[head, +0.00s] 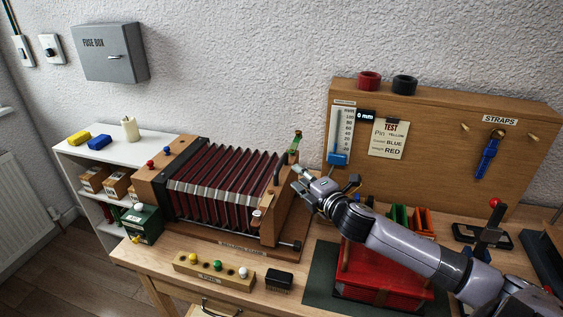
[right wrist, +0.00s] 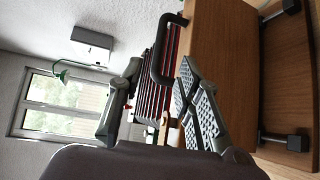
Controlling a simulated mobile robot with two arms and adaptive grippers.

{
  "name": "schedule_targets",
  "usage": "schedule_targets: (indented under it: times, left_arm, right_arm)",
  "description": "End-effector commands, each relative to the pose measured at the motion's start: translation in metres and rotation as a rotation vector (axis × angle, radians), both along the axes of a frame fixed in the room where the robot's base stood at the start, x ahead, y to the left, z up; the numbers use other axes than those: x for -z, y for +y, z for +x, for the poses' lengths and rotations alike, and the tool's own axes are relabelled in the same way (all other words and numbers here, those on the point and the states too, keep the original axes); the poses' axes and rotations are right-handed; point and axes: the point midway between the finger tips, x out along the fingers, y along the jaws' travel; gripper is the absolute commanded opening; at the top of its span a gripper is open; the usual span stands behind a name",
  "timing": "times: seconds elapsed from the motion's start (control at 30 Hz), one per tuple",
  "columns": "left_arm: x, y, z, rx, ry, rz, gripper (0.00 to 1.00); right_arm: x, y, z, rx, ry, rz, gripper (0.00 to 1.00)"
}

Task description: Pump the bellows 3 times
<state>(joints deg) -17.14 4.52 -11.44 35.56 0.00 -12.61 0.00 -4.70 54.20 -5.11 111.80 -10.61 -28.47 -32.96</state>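The bellows (head: 222,182) have dark red folds and stand stretched out between two wooden end boards on the bench. A dark handle (head: 277,168) is on the right end board; it shows large in the right wrist view (right wrist: 158,62). My right gripper (head: 322,178) is just right of this board. In the right wrist view my right gripper (right wrist: 160,75) has its two fingers apart, with the handle in line between them; I cannot tell whether either finger touches it. My left gripper is not in view.
A red box (head: 385,275) stands under my right arm. A block with coloured knobs (head: 213,273) and a small black block (head: 279,281) lie in front of the bellows. A wooden panel (head: 450,120) stands behind on the right, and a white shelf (head: 110,160) on the left.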

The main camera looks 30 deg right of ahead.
Motion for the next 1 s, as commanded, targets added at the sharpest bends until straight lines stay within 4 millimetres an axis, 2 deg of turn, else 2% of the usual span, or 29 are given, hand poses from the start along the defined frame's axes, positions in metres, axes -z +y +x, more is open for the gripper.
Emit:
schedule_targets:
  times: [0.4, 0.6, 0.8, 1.0]
  left_arm:
    - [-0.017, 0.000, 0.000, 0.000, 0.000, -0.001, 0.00]
    - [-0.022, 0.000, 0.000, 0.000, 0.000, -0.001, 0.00]
    - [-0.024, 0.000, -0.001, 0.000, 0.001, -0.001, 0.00]
    - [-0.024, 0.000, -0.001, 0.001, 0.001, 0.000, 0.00]
  right_arm:
    - [0.008, -0.007, 0.068, 0.004, -0.001, 0.005, 0.32]
    - [0.013, -0.009, 0.095, 0.003, -0.001, 0.005, 0.32]
    - [0.016, -0.010, 0.108, 0.001, 0.001, 0.002, 0.32]
    - [0.017, -0.010, 0.110, 0.001, 0.002, 0.002, 0.32]
